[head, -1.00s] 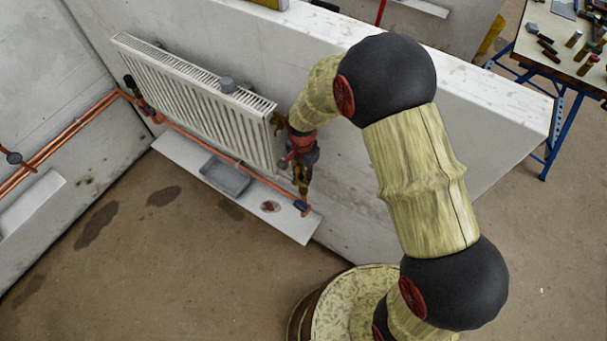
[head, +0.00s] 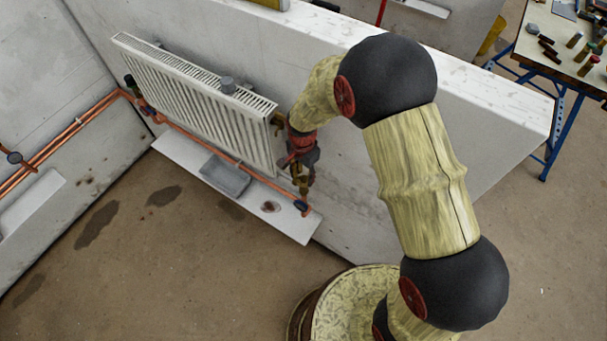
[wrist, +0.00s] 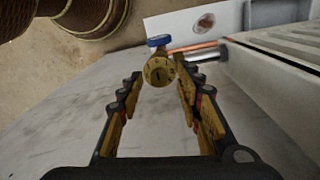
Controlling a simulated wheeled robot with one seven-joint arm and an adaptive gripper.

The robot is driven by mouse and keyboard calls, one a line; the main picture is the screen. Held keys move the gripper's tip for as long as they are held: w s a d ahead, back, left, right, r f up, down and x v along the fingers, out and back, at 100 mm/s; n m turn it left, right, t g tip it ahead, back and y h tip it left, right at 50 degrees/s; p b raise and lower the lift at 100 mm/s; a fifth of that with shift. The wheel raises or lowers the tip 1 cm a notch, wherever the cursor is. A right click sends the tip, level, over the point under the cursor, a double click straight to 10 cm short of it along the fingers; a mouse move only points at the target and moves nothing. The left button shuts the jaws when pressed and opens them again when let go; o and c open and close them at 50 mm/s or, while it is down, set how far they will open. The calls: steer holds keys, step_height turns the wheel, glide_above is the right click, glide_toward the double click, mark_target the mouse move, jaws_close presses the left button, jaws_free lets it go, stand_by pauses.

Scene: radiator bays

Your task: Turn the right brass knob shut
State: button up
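The right brass knob (wrist: 158,71) shows in the wrist view as a round brass face with dark markings, between the tips of my gripper (wrist: 157,83). The right finger is close to the knob's edge; a small gap shows on the left. The fingers are apart, and I see no clear grip on it. In the head view my gripper (head: 302,168) is at the right end of the white radiator (head: 205,100), pointing down. My gripper and wrist hide the knob there.
A blue fitting (wrist: 158,41) is just beyond the knob. A copper pipe (head: 225,157) runs below the radiator. A white board (head: 270,216) with a grey tray (head: 225,177) lies on the floor beneath. The wall (head: 345,205) is close beside my gripper.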

mark_target(303, 178)
step_height(303, 178, up, 12)
stand_by(0.6)
steer(key=shift+w, duration=0.1)
stand_by(0.4)
steer(key=s+d+r+n+t+b, duration=0.3)
steer(key=s+d+r+n, duration=0.1)
steer(key=s+d+r, duration=0.3)
steer(key=s+d+r+n+t+b, duration=0.2)
steer(key=s+d+r+n, duration=0.3)
steer(key=s+r, duration=0.6)
steer(key=s+d+b, duration=0.1)
steer(key=s+d, duration=0.1)
steer(key=shift+s+r+n+t, duration=0.3)
steer(key=shift+s+r+t, duration=0.05)
steer(key=shift+s+t, duration=0.05)
